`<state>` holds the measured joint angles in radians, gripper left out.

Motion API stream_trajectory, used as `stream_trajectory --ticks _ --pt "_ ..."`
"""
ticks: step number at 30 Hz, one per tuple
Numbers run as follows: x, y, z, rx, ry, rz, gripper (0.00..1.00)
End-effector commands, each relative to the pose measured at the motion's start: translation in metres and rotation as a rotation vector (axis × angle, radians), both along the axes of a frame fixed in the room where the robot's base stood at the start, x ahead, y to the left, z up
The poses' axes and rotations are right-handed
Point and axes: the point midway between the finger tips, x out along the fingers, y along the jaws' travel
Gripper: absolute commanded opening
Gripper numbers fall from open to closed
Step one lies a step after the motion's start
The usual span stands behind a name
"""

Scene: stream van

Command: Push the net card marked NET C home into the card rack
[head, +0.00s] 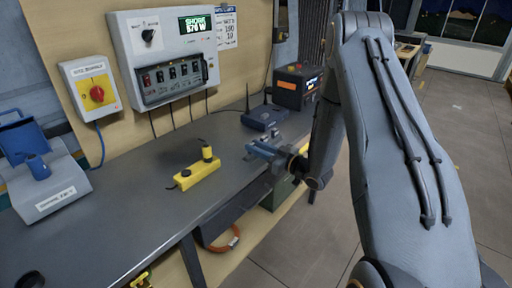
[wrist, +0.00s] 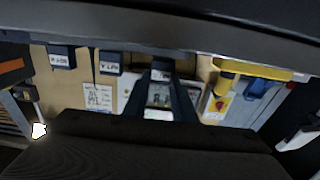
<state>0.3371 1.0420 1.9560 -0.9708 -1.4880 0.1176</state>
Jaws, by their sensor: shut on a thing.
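My gripper (head: 268,152) is out over the right part of the bench near its front edge. In the wrist view its two dark fingers (wrist: 162,88) stand close together with a small piece between them. I take this piece to be the net card, but its mark cannot be read and the fingers hide most of it. The grey wall panel (head: 122,38) carries a dark box (head: 163,92) with a row of labelled modules along its lower front. I cannot tell whether this is the card rack. My gripper is apart from it, to the right and lower in the head view.
A yellow block (head: 194,178) with an upright knob lies on the bench left of my gripper. A dark-blue box with antennas (head: 263,118) stands behind my gripper. A dark box with an orange label (head: 290,92) is farther back.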

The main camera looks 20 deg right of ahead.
Motion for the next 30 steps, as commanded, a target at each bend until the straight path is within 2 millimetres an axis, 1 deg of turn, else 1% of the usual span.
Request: stream_trajectory --ticks 3,4,7,8,16,19,30 --pt "0.0 0.0 -0.003 0.0 0.0 0.0 0.0" --pt "0.0 0.0 -0.002 0.0 0.0 0.0 0.27" --pt "0.0 0.0 -0.002 0.0 0.0 0.0 0.44" --pt "0.0 0.0 -0.002 0.0 0.0 0.0 0.46" --pt "-0.001 -0.001 -0.002 0.0 0.0 0.0 0.46" --pt "-0.006 -0.005 -0.003 0.0 0.001 -0.002 0.46" --pt "-0.051 -0.038 -0.003 0.001 0.002 -0.004 0.46"
